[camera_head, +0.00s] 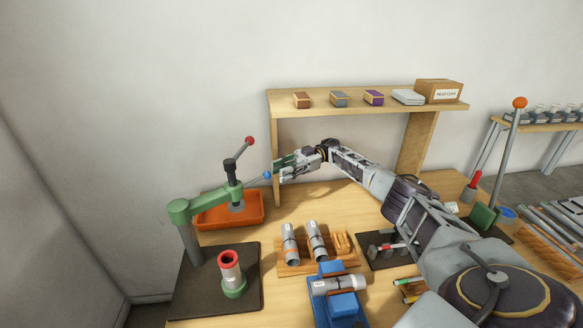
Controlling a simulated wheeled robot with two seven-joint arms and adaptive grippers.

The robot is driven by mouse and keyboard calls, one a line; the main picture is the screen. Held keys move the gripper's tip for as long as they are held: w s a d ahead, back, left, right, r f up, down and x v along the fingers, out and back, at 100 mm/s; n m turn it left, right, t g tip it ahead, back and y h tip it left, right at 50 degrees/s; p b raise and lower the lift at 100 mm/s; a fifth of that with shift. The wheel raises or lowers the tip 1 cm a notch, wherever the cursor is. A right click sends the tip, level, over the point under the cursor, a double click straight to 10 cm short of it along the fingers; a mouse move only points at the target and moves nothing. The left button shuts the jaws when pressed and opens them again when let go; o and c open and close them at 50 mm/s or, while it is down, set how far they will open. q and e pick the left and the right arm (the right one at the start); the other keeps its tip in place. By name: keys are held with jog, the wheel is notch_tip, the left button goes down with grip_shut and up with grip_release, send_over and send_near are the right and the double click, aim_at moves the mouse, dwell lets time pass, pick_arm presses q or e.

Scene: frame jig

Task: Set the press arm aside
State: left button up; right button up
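The green press arm (212,201) reaches from its post (194,246) toward the back right, in front of the orange tray as seen here. A dark lever with a red ball (249,140) rises from its head. A thin rod with a blue ball (267,175) sticks out to the right. The dark press base (205,285) holds a grey cylinder with a red ring (229,267) in a green cup, clear of the arm. My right gripper (279,168) is beside the blue ball, fingers pointing left and seemingly apart; contact is unclear. My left gripper is out of view.
The orange tray (250,222) stands behind the press arm. A wooden rack (292,268) with cylinders and a blue fixture (338,308) are in front. A wooden shelf (330,106) with boxes stands behind my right arm. Tools lie under that arm.

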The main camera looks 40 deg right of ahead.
jog(key=shift+d, duration=1.75)
jog(key=shift+c, duration=0.5)
